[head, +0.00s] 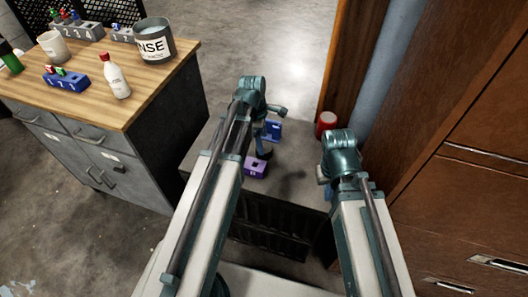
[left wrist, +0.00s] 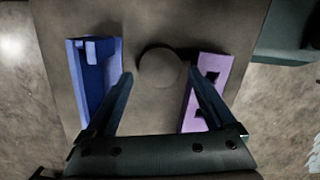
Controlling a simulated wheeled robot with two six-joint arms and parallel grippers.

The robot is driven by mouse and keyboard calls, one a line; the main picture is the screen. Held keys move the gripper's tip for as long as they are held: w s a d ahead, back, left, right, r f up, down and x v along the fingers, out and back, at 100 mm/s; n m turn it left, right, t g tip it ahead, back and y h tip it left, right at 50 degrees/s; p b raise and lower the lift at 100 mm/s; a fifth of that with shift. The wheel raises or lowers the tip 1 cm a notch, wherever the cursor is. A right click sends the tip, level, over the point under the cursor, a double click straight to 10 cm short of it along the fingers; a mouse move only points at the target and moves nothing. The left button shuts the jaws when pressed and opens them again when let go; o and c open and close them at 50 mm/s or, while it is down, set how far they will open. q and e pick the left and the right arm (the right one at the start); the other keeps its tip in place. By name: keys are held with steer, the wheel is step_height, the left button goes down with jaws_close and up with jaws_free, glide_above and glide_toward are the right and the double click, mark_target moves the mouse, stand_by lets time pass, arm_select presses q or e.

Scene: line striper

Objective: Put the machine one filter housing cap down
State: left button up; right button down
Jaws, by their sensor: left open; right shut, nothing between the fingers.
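A dark round piece, which looks like the filter housing cap (left wrist: 160,68), shows in the left wrist view on the grey cabinet top, between a blue block and a purple block. In the head view it is a small dark shape (head: 265,154), partly hidden by my arm. My left gripper (left wrist: 161,76) is open, pointing down, with one finger on each side of the round piece and gaps between. Whether the piece touches the top is hard to tell. My right gripper (head: 325,178) is shut and empty at the cabinet's right side, its fingers mostly hidden by its wrist.
The blue block (head: 272,131) and purple block (head: 256,167) stand close to the left fingers. A red canister (head: 326,124) is at the back right, near the wooden cabinet (head: 440,150). A wood-topped bench (head: 160,75) at left holds a bucket (head: 154,42), bottle and racks.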

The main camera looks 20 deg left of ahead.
mark_target(325, 207)
arm_select(q)
steer(key=f+b, duration=0.2)
steer(key=f, duration=0.1)
steer(key=f+b, duration=0.1)
steer(key=shift+d+f+b, duration=0.25)
steer(key=shift+d+b, duration=0.05)
steer(key=shift+b, duration=0.05)
arm_select(e)
step_height(325, 207, down, 4)
steer(key=shift+f, duration=0.25)
arm_select(q)
steer(key=shift+r, duration=0.1)
arm_select(e)
steer(key=shift+r, duration=0.1)
arm_select(q)
steer(key=c, duration=1.2)
steer(key=shift+c, duration=0.2)
steer(key=shift+r, duration=0.15)
arm_select(e)
steer(key=shift+r, duration=0.15)
